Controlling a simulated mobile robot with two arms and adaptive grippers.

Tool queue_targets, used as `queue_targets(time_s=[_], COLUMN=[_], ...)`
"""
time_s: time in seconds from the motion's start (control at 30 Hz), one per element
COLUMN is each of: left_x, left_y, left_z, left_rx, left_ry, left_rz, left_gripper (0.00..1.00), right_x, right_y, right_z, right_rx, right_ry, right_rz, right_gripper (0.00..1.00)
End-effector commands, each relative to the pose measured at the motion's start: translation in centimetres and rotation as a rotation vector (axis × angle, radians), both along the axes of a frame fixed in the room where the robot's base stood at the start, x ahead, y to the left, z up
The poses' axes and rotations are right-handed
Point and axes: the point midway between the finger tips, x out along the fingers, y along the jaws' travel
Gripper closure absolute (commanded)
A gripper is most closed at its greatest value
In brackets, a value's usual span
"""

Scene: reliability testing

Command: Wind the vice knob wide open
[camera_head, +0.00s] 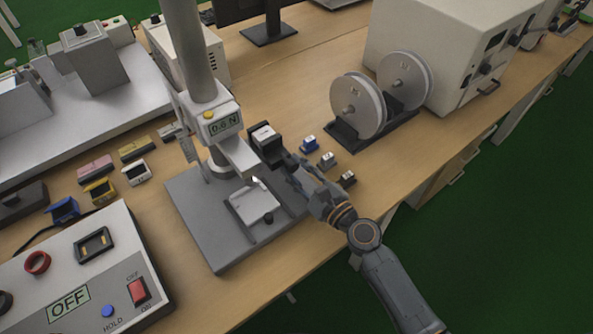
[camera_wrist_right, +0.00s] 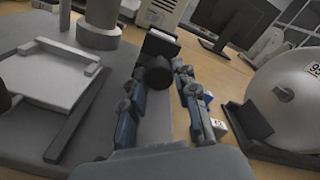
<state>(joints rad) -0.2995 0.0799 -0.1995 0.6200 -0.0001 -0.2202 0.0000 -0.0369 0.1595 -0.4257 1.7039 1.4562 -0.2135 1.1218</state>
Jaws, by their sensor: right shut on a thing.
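The small vice (camera_head: 258,198), a pale plate with raised edge bars, sits on the test stand's grey base (camera_head: 204,236). Its dark round knob (camera_head: 268,217) is at the front end. The vice (camera_wrist_right: 62,80) shows at left in the right wrist view, and a dark round part, seemingly the knob (camera_wrist_right: 4,98), is cut by the left edge. My right gripper (camera_head: 288,165) is behind and right of the knob, apart from it. My left gripper is not in view.
The stand's column and gauge reading 0.6 N (camera_head: 222,127) rise behind the vice. Small blocks (camera_head: 326,160) and a two-reel holder (camera_head: 358,108) stand at right. A control box marked OFF (camera_head: 68,302) is at front left. Bare tabletop lies in front right of the base.

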Motion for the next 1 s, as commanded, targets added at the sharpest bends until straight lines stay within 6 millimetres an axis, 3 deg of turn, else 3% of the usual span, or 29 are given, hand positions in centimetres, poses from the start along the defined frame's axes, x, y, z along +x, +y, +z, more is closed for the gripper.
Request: queue_targets(time_s=[0.6,1.0], left_x=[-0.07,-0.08], left_y=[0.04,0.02], left_z=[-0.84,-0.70], left_rx=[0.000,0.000], left_ry=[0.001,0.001], left_rz=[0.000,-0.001], left_gripper=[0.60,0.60], right_x=[-0.03,-0.03], right_y=[-0.02,0.01], right_z=[0.02,0.11], right_rx=[-0.471,-0.684], right_ry=[-0.341,-0.496], right_rz=[0.002,0.001], right_gripper=[1.00,1.00])
